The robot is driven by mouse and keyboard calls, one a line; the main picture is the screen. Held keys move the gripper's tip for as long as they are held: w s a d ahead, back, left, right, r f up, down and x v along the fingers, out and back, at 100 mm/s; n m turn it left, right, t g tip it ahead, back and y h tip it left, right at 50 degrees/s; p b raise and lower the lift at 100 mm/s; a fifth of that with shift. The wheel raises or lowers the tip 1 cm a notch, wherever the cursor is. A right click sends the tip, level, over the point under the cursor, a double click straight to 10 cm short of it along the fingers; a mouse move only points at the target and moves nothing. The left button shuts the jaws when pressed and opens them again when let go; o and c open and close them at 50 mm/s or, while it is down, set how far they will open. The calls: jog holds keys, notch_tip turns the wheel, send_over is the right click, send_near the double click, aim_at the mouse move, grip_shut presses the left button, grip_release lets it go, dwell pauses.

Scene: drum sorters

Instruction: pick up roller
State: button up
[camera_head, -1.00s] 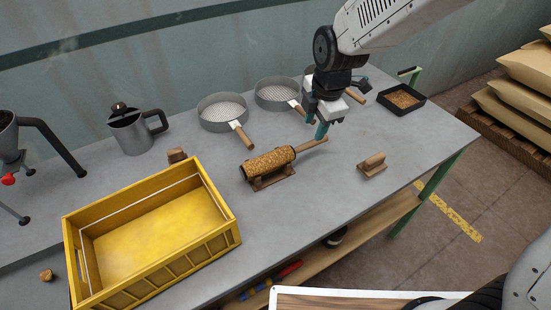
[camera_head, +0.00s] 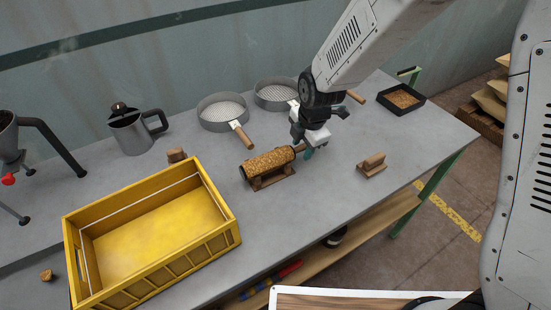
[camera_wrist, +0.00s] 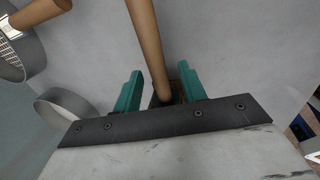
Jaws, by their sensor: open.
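The roller (camera_head: 268,163) has a speckled brown cylinder and a wooden handle. It rests on a small wooden cradle (camera_head: 273,180) on the grey workbench, right of the yellow crate. My gripper (camera_head: 308,150) is open, low at the roller's handle end, and hides most of the handle in the head view. In the wrist view, the roller's handle (camera_wrist: 150,50) runs between the two green fingers of my gripper (camera_wrist: 161,88), apparently untouched. The cylinder is out of the wrist view.
A yellow crate (camera_head: 222,232) stands to the left. Sieves (camera_head: 222,112) with wooden handles lie behind; one handle (camera_wrist: 38,14) shows in the wrist view. A wooden block (camera_head: 371,166) and a black tray (camera_head: 401,98) are to the right. A metal jug (camera_head: 130,133) stands at the back.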

grip_shut()
jog(key=shift+r, duration=0.1)
notch_tip(320, 180, up, 10)
dwell(0.4)
